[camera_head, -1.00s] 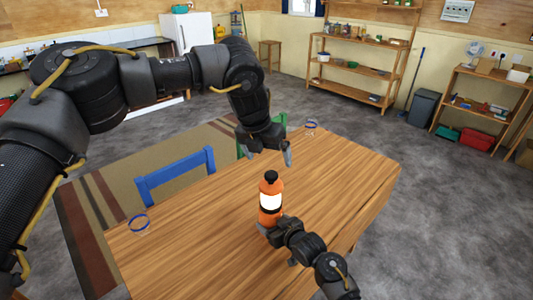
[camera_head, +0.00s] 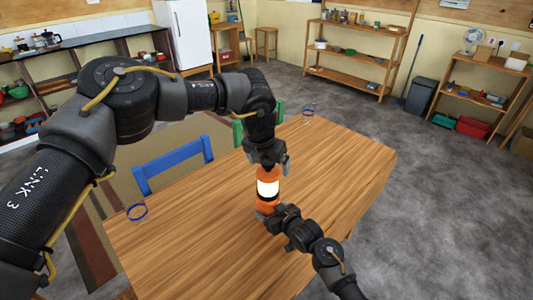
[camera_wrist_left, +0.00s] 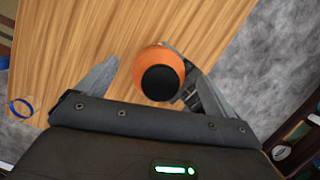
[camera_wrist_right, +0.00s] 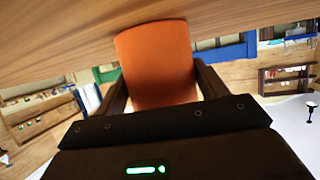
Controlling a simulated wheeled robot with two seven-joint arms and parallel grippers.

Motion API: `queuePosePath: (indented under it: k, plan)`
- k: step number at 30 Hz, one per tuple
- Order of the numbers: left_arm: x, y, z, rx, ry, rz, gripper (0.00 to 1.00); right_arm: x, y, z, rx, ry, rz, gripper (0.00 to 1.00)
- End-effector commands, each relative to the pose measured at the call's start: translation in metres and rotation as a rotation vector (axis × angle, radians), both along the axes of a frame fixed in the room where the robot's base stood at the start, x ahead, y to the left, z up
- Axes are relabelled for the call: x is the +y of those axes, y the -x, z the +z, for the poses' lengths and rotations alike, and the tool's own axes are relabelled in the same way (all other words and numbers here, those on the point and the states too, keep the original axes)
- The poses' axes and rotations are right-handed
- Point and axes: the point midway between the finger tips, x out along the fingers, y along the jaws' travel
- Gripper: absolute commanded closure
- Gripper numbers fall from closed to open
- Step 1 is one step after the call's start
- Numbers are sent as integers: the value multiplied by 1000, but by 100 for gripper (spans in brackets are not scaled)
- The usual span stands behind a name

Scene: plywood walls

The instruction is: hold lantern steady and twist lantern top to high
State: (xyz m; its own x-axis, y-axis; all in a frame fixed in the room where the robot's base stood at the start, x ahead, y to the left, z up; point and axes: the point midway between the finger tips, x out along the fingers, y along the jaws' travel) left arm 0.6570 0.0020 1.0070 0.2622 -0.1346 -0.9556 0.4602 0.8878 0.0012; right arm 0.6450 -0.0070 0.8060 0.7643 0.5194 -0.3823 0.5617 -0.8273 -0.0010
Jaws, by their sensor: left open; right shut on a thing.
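The lantern (camera_head: 268,188) stands upright on the wooden table, orange with a white glowing band. In the left wrist view its orange top with a black knob (camera_wrist_left: 160,80) is seen from above. My right gripper (camera_head: 268,218) is shut on the lantern's orange lower body (camera_wrist_right: 155,65), low near the table.
The wooden table (camera_head: 340,165) is mostly clear around the lantern. Blue rings lie near its left edge (camera_head: 137,211) and far corner (camera_head: 308,113). A blue chair (camera_head: 175,165) and a green chair (camera_head: 238,132) stand along the far side.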

Motion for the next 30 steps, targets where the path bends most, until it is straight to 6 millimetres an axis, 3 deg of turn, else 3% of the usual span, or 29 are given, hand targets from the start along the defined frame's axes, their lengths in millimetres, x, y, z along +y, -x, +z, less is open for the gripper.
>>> queuePosePath:
  k: [6,15,27,30]
  plan:
    - [-2,-4,-16,0,0,1,8,0,1,-1,2,0,1,52]
    - [-3,-5,-18,0,1,0,8,0,1,-1,2,0,1,52]
    - [-3,-5,-17,0,1,0,57,0,1,-1,2,0,1,52]
    - [-4,-5,-18,0,2,51,57,0,1,-1,2,0,1,52]
